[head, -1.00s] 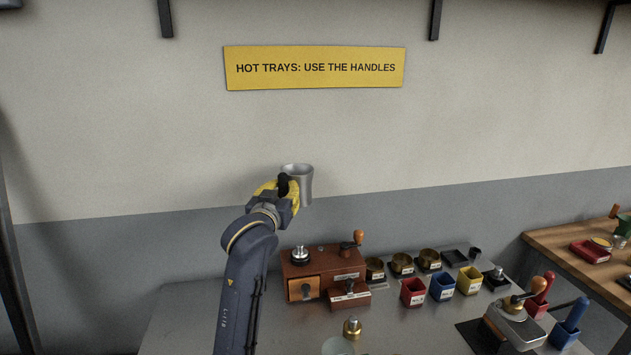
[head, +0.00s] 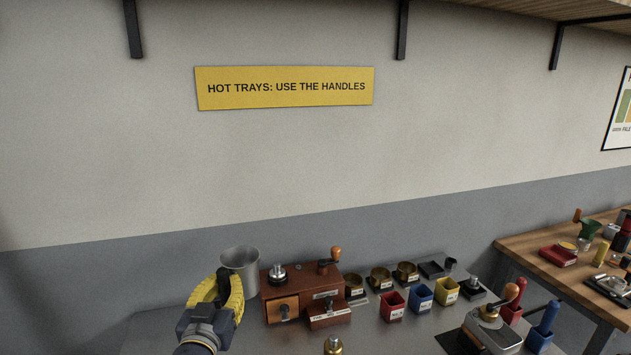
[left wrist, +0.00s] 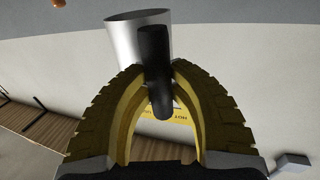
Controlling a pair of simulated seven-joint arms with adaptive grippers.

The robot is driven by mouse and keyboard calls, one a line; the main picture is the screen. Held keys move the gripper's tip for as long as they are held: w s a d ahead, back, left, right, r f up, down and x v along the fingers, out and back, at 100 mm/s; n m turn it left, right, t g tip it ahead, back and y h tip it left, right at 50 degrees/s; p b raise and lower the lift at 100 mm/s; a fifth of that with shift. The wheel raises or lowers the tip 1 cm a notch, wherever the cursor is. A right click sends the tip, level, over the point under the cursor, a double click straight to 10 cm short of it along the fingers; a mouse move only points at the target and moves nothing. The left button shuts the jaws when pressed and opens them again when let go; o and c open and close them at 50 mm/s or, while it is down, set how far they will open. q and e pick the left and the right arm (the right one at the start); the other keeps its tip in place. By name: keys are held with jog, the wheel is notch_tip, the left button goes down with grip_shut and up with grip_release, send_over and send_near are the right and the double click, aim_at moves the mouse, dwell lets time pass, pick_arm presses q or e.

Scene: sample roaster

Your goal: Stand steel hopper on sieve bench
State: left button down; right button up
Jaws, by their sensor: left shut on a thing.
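The steel hopper (head: 240,260) is a grey, open-topped metal cup with a black handle. It also shows in the left wrist view (left wrist: 124,45), with its black handle (left wrist: 155,70) between the yellow fingers. My left gripper (head: 229,284) is shut on that handle, and the hopper stands close to upright. The hopper is left of the brown wooden grinder box, near the back left of the grey metal bench (head: 260,341). Its lower part is partly hidden by the finger, and I cannot tell whether it touches the bench. My right gripper is not in view.
The brown grinder box (head: 305,288) with a crank is close to the hopper's right. Brass sieves (head: 380,277), red (head: 392,305), blue (head: 420,296) and yellow (head: 446,290) cups, and a grey device (head: 492,332) stand farther right. A wooden bench (head: 525,255) is at the far right.

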pick_arm(q)
jog(key=s+f, duration=1.1)
jog(key=s, duration=0.3)
jog(key=shift+a+f, duration=0.25)
jog(key=shift+a, duration=0.05)
dwell(0.6)
